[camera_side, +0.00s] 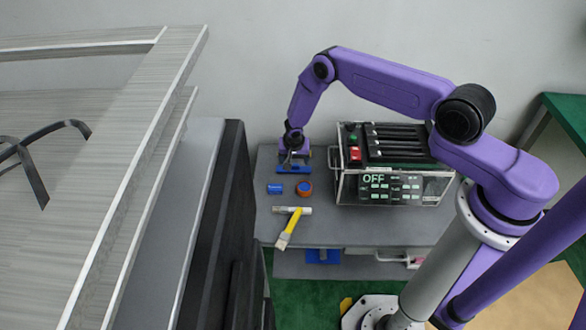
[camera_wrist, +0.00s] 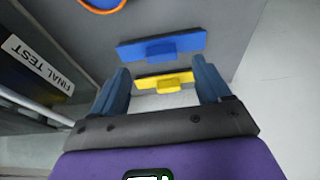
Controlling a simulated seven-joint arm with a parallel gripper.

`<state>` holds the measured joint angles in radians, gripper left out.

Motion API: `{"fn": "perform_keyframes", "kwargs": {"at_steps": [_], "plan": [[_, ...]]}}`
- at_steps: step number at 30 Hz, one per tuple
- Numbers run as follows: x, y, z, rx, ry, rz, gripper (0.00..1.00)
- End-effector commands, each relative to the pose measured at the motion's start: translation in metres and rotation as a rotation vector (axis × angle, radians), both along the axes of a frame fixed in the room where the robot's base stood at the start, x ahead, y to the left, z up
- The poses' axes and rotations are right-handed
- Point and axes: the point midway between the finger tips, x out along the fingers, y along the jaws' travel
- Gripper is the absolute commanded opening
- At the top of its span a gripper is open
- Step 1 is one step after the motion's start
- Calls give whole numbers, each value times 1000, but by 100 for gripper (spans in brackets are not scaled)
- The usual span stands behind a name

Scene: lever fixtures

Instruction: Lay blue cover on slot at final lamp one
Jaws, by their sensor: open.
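The blue cover (camera_side: 291,169) is a flat blue bar lying on the grey table below my gripper (camera_side: 293,159). In the wrist view the blue cover (camera_wrist: 160,46) has a raised block at its middle and lies just beyond the fingertips. My gripper (camera_wrist: 160,68) is open and empty there. A similar yellow cover (camera_wrist: 165,82) shows between the fingers, nearer the wrist. The fixture box (camera_side: 392,190) stands to the right with an OFF display, black slats on top, a green lamp (camera_side: 352,139) and a red block (camera_side: 355,154). I cannot tell which slot belongs to final lamp one.
A FINAL TEST label (camera_wrist: 38,64) is on the box, left in the wrist view. A blue cylinder (camera_side: 275,188), an orange-and-blue round piece (camera_side: 305,188), a white tube (camera_side: 292,210) and a yellow-handled brush (camera_side: 289,230) lie in front. A dark panel (camera_side: 225,220) stands left.

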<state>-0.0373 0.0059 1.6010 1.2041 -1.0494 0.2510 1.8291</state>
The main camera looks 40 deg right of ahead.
Motion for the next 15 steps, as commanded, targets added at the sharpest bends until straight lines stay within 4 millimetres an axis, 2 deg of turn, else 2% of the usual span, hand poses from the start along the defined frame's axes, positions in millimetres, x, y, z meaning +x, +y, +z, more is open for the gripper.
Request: {"fn": "perform_keyframes", "kwargs": {"at_steps": [9, 15], "plan": [[9, -6, -29, 0, 0, -1, 77], [12, -8, -38, 0, -1, -1, 77]]}}
